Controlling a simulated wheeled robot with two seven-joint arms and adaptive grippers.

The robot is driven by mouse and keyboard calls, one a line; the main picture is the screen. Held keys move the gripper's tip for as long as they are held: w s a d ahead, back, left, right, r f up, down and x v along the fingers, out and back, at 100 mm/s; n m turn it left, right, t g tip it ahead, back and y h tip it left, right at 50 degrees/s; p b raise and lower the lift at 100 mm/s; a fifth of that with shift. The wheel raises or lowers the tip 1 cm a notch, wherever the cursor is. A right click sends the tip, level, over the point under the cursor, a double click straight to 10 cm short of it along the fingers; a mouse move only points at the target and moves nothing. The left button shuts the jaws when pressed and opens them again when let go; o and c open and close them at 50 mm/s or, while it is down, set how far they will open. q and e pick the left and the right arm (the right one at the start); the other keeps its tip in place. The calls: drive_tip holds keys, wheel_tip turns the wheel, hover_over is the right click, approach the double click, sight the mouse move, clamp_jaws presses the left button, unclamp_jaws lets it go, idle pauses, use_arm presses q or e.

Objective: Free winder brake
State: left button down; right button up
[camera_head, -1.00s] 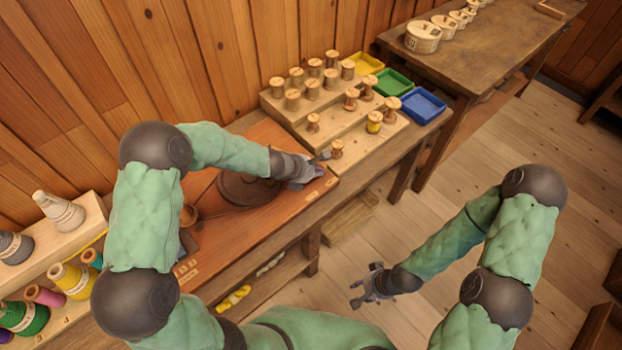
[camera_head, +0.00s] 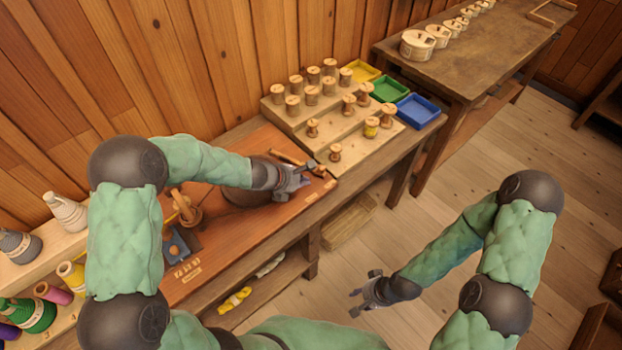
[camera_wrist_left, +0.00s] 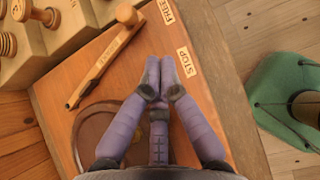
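The brake lever (camera_head: 287,157) is a slim wooden bar on the reddish bench board; in the left wrist view the lever (camera_wrist_left: 103,62) ends in a round knob beside the FREE label (camera_wrist_left: 167,11). The STOP label (camera_wrist_left: 187,62) is further along the board edge. My left gripper (camera_head: 308,168) is over the board; in the wrist view its fingertips (camera_wrist_left: 161,78) are together, with nothing visible between them, apart from the lever and near STOP. The round brown winder disc (camera_wrist_left: 90,128) is partly hidden under the gripper. My right gripper (camera_head: 364,292) is open and empty over the floor.
A stepped wooden rack (camera_head: 345,128) of several spools stands right of the board. Yellow, green and blue trays (camera_head: 420,109) lie beyond it. A wooden post (camera_head: 186,213) stands on the board at left. Thread cones stand on the left rack (camera_head: 72,243).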

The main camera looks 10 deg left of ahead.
use_arm(q)
drive_tip(key=p+v, duration=0.1)
drive_tip(key=v, duration=0.4)
drive_tip(key=shift+s+r+p, duration=0.15)
drive_tip(key=shift+s+p, duration=0.2)
drive_tip(key=shift+s, duration=0.1)
